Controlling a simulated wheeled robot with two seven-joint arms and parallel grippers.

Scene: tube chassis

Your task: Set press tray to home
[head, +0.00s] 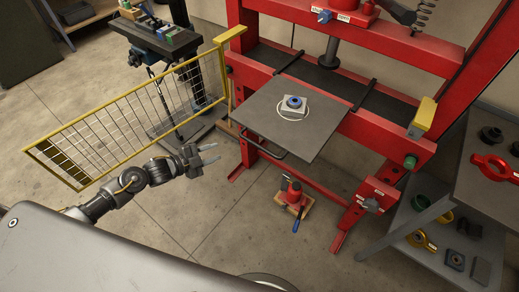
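The press tray (316,134) is a flat grey plate that juts out from the red press frame (300,30) toward me. A dark bar handle (264,148) runs along its near left edge. My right gripper is not in view.
A yellow-framed mesh guard (130,118) stands swung out left of the press, close beside my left arm. A red bottle jack (289,190) is on the floor below the tray. A grey shelf table (465,200) with parts stands at the right.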

